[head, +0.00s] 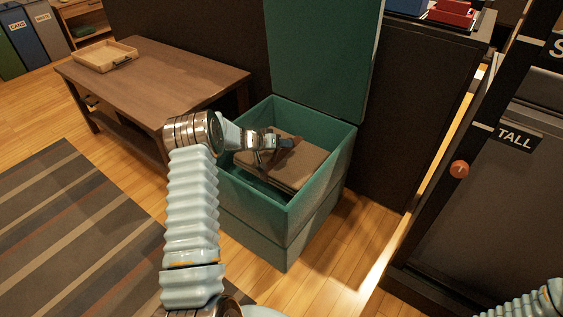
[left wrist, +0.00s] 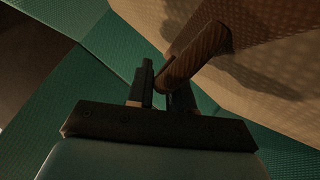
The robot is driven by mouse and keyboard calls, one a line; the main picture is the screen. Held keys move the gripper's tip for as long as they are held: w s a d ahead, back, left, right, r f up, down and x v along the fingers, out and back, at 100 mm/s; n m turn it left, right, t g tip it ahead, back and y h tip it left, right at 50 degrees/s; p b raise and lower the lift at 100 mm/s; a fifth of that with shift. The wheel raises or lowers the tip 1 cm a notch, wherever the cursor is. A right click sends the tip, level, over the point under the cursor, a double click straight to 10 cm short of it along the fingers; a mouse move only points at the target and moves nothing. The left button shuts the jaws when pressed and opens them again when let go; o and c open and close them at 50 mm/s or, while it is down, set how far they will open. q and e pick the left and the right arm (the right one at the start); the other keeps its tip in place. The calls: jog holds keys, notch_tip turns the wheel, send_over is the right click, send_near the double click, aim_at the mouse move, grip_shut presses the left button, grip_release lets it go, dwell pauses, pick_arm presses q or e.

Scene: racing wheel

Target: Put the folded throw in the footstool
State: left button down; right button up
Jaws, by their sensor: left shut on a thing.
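The footstool (head: 254,205) is a teal open box with its lid (head: 320,55) standing up at the back. The folded throw (head: 306,166) is a flat brown bundle inside the box opening, slightly tilted; I cannot tell whether it touches the bottom. My left gripper (head: 284,144) reaches over the left wall and is shut on the throw's brown strap. In the left wrist view, the strap (left wrist: 197,55) passes between the fingers and the throw (left wrist: 275,65) lies at upper right. My right gripper is out of view.
A low brown table (head: 170,75) with a wooden tray (head: 104,55) stands left of the footstool. A dark cabinet (head: 420,110) is close on the right. A striped rug (head: 80,220) lies at left; some wood floor in front is clear.

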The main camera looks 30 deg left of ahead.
aim_at(268, 159)
pick_arm(q)
jog(key=shift+f, duration=2.6)
jog(key=c, duration=1)
grip_release()
jog(key=shift+s, duration=0.1)
jog(key=v, duration=0.7)
jog(key=shift+s+a, duration=0.1)
jog(key=shift+s, duration=0.05)
